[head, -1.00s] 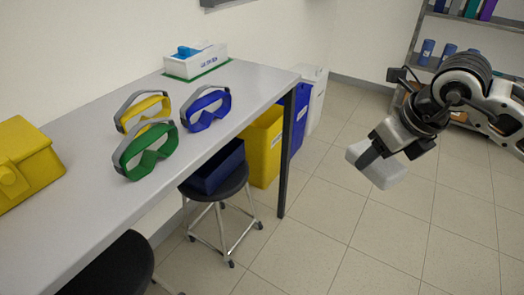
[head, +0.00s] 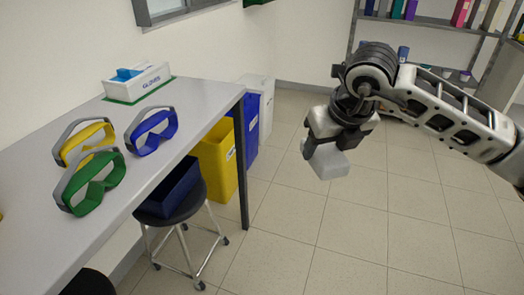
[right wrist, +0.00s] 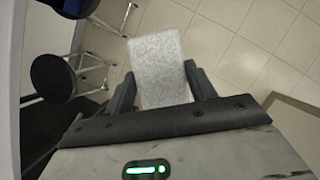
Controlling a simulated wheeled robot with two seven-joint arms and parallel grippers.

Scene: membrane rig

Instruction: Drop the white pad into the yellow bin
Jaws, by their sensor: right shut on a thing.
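The white pad (head: 330,162) is a pale block held in my right gripper (head: 312,148), in the air over the tiled floor, right of the table. In the right wrist view the pad (right wrist: 158,65) sits between the two dark fingers of my right gripper (right wrist: 163,88), which is shut on it. The yellow bin (head: 217,160) stands on the floor by the table's far end, left of the pad and clearly apart from it. The table and its leg hide part of the bin. My left gripper is not in view.
The table (head: 205,105) holds yellow, blue and green goggles and a glove box (head: 137,80). A blue bin (head: 250,128) and a white bin (head: 265,92) stand beyond the yellow one. A stool (head: 185,212) bears a dark blue box (head: 170,190). The floor at right is open.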

